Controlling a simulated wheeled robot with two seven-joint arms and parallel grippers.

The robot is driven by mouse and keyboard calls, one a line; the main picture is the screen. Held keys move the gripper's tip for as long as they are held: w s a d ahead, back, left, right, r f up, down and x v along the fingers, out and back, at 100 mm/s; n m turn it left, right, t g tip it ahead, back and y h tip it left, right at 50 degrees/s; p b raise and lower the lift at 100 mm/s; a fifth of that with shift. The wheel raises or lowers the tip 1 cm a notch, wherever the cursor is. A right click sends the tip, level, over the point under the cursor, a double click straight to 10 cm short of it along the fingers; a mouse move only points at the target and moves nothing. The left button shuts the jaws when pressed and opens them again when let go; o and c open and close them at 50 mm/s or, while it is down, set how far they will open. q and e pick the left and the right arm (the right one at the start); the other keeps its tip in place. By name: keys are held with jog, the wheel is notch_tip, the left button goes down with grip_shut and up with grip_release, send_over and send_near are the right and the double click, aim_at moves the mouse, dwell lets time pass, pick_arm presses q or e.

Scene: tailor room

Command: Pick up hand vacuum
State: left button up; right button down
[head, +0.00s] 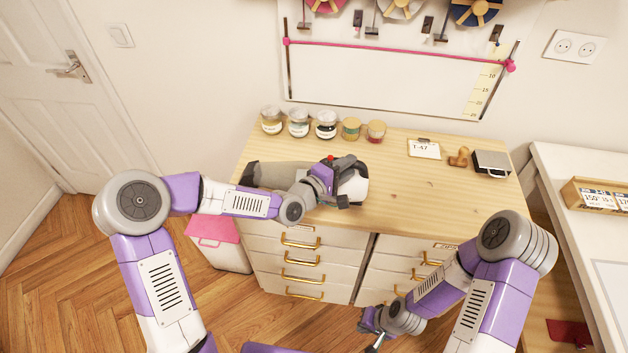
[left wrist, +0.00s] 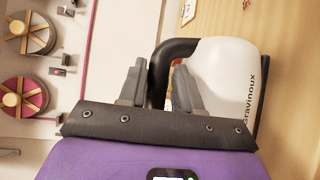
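The hand vacuum (head: 275,175) lies on the wooden top of the drawer cabinet, at its left part. It has a dark nozzle at the left, a grey body and a white rear part. My left gripper (head: 335,178) is over its rear and hides part of it. In the left wrist view, the fingers (left wrist: 160,88) are apart, with the black handle (left wrist: 180,48) passing between them and a gap beside the right finger. The white body (left wrist: 222,75), marked "Gravinoux", is just behind the right finger. My right gripper (head: 370,328) is low before the drawers, empty, its fingers seeming apart.
Several jars (head: 298,123) stand along the back edge of the cabinet top (head: 430,200). A clipboard tag (head: 424,149), a small wooden item (head: 459,157) and a metal box (head: 491,164) are at the back right. The right half of the top is mostly clear. A pink-lidded bin (head: 218,228) stands left.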

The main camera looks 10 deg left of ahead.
pick_arm(q)
grip_shut()
dwell(1.4)
jog(key=shift+r, duration=0.25)
